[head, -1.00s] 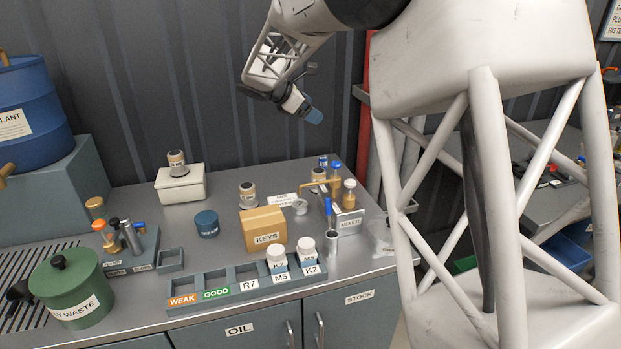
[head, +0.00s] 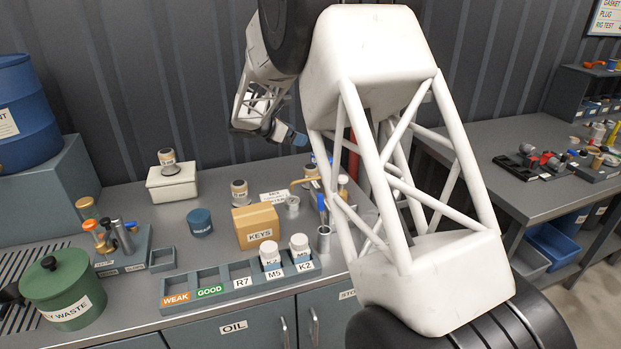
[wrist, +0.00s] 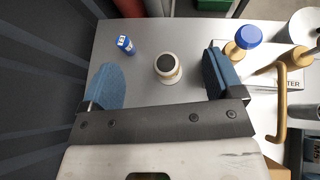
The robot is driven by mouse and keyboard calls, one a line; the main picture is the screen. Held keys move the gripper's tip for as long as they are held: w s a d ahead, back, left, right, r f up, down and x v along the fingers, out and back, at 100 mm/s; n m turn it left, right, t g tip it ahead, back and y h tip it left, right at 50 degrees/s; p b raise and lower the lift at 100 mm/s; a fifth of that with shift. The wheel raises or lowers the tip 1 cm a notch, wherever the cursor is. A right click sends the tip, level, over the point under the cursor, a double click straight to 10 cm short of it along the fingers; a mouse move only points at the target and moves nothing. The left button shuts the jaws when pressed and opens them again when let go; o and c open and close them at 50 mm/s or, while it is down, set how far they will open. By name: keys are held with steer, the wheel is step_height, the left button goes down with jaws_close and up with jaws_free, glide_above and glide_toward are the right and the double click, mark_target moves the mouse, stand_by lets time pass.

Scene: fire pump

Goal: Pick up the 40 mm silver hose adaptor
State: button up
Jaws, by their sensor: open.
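I cannot pick out the 40 mm silver hose adaptor for certain in either view. Several small fittings, too small to tell apart, lie on the right-hand table (head: 470,165) in the head view. My gripper (head: 288,134) hangs above the back of the left bench, near the corrugated wall. In the wrist view my gripper (wrist: 163,82) is open, its two blue fingers apart and nothing held.
My arm hides the left bench's right end. That bench holds a KEYS box (head: 256,226), a labelled rack (head: 205,293), a green waste pot (head: 62,288) and a metal cylinder (head: 323,240).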

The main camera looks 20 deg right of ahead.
glide_toward(306, 168)
steer(key=s+x, duration=0.1)
steer(key=x, duration=0.3)
steer(key=shift+w+d+r, duration=0.1)
steer(key=shift+w+d, duration=0.1)
steer(key=shift+d, duration=0.05)
steer(key=shift+d, duration=0.1)
steer(key=shift+x, duration=1.2)
steer(key=shift+w+x, duration=0.15)
steer(key=shift+x, duration=1.15)
steer(key=shift+w+x, duration=0.1)
steer(key=shift+x, duration=1.25)
steer(key=shift+c, duration=0.3)
steer(key=c, duration=1.1)
